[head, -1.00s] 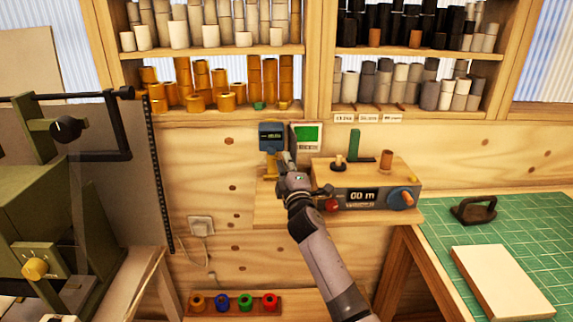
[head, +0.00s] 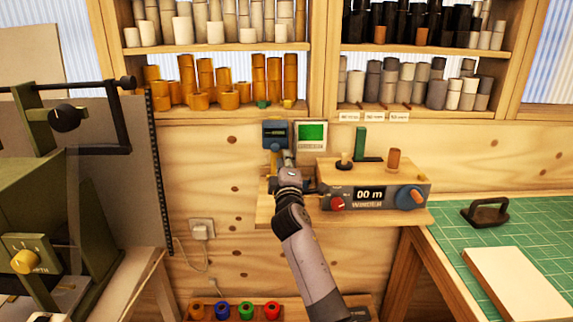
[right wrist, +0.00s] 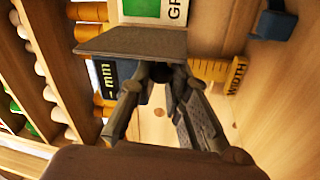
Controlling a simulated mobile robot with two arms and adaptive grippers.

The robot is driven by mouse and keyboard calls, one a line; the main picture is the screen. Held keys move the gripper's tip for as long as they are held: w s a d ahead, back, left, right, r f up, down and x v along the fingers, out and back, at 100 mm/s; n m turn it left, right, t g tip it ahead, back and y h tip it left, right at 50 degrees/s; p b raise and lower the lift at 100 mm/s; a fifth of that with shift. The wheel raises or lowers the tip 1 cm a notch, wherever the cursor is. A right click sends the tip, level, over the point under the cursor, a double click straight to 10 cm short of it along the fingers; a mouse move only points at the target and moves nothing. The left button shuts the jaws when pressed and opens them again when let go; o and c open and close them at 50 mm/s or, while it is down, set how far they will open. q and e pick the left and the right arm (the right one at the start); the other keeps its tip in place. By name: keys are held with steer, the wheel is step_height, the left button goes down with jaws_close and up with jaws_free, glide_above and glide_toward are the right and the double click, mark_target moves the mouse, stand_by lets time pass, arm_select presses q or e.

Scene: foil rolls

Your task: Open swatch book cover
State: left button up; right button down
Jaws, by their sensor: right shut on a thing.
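The swatch book (head: 312,134) stands upright against the wall at the back of the wooden ledge. Its green page shows in the head view and at the top of the right wrist view (right wrist: 141,9), where its lettering is cut off. My right gripper (right wrist: 160,75) is shut on a flat dark panel (right wrist: 135,41), which looks like the book's cover; it sticks out below the green page. In the head view my right gripper (head: 290,160) is just below and left of the green page, its fingertips hard to make out. My left gripper is not in view.
A blue gauge (head: 275,132) with a small display stands close left of the book, with a yellow width ruler (right wrist: 217,72) by it. The winder box (head: 385,180) is close on the right. Shelves of rolls hang above. A green mat (head: 515,228) lies far right.

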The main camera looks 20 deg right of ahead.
steer(key=c, duration=1.5)
jaws_free()
steer(key=shift+f, duration=0.1)
steer(key=shift+c, duration=0.2)
steer(key=v, duration=1.2)
